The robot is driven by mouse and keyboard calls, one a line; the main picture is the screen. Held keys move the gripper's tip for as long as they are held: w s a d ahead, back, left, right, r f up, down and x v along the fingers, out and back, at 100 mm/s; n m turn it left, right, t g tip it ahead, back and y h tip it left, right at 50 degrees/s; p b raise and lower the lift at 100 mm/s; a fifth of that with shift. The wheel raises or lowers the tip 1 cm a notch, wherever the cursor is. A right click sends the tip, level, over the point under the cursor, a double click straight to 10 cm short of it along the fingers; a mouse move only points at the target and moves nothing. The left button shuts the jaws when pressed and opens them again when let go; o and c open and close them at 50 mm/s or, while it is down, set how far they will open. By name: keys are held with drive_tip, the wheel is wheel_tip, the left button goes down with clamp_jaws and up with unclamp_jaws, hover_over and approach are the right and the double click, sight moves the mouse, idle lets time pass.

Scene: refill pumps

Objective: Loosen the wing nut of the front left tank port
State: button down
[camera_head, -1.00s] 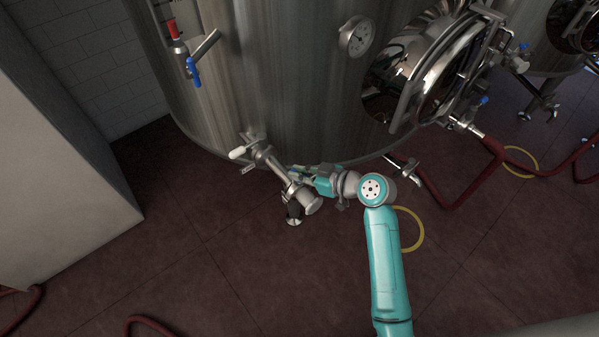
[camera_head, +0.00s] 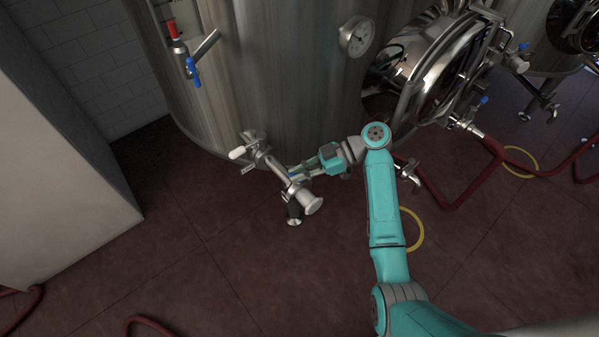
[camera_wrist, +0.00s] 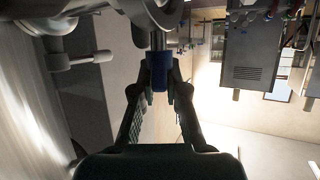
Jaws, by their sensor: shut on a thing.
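The front left tank port (camera_head: 268,163) is a metal pipe assembly low on the steel tank, with a white-tipped handle, a round metal end and a dark downward part. My gripper (camera_head: 298,172) reaches it from the right. In the wrist view, my gripper (camera_wrist: 158,84) is shut on a small blue-ended piece, which I take to be the wing nut (camera_wrist: 158,74), on a metal stem of the port. The fingers hide part of the nut, so its exact turn cannot be told.
The steel tank (camera_head: 265,75) stands close behind the port. A round hatch (camera_head: 440,85) and a small tap (camera_head: 410,172) lie to the right. Red hoses (camera_head: 455,200) and a yellow ring (camera_head: 416,232) are on the floor. A pale block (camera_head: 60,180) stands at left.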

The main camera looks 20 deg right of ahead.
drive_tip(key=shift+s+f+g, duration=0.1)
drive_tip(key=shift+f+g, duration=0.1)
drive_tip(key=shift+g, duration=0.2)
drive_tip(key=c, duration=1.2)
unclamp_jaws()
drive_tip(key=shift+r, duration=0.15)
wheel_tip(320, 180, up, 10)
drive_tip(key=shift+f, duration=0.1)
